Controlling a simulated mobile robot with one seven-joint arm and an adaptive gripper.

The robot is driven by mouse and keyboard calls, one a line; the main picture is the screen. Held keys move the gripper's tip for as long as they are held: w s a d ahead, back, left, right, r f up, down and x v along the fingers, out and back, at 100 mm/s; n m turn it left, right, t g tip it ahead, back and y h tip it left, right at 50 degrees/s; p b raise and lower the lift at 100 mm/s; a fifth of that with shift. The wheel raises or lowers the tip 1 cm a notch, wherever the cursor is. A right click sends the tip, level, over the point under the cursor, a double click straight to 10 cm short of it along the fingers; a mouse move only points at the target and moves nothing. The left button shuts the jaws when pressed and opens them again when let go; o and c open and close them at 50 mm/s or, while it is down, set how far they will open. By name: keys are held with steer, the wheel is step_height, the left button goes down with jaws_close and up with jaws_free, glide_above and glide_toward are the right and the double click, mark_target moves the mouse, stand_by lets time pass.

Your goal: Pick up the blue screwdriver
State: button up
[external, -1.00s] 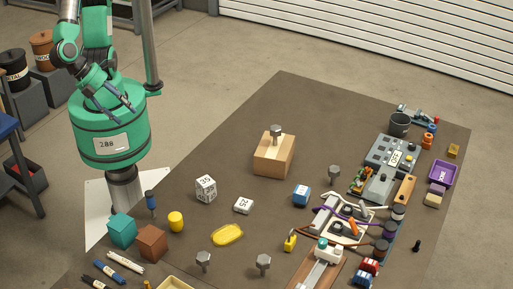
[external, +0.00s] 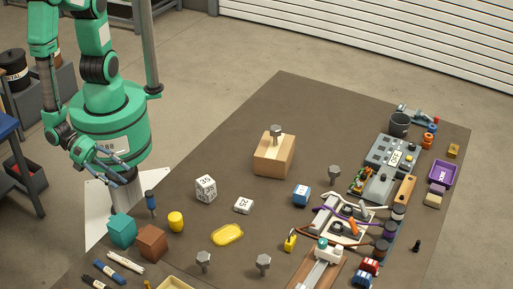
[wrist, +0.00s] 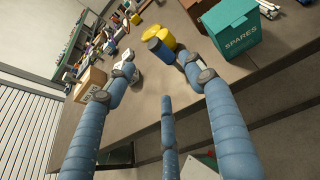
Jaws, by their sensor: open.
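The blue screwdriver (external: 151,199) stands upright near the left edge of the brown table, with its blue handle uppermost. In the wrist view its blue handle (wrist: 159,50) shows beyond the fingertips, overlapping a yellow cylinder. My gripper (external: 122,171) is left of the screwdriver and above it, apart from it, just off the table edge. In the wrist view my gripper (wrist: 160,78) has three blue fingers spread apart with nothing between them. The screwdriver's lower part is hard to make out in the wrist view.
A teal box (external: 122,230) and a brown box (external: 152,242) stand in front of the screwdriver. A yellow cylinder (external: 176,221) is to its right, and a white die (external: 206,188) is farther right.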

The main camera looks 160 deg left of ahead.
steer(key=shift+a, duration=0.1)
stand_by(0.3)
steer(key=b, duration=0.2)
glide_toward(151, 197)
steer(key=shift+w+a+f, duration=0.3)
steer(key=shift+a+f, duration=0.55)
steer(key=shift+f, duration=0.05)
steer(key=shift+w+a+f, duration=0.3)
steer(key=shift+a+f, duration=0.5)
steer(key=shift+f, duration=0.05)
steer(key=shift+a, duration=0.1)
steer(key=shift+b+x, duration=0.6)
steer(key=shift+x, duration=1.95)
steer(key=shift+c, duration=0.2)
steer(key=c, duration=1.3)
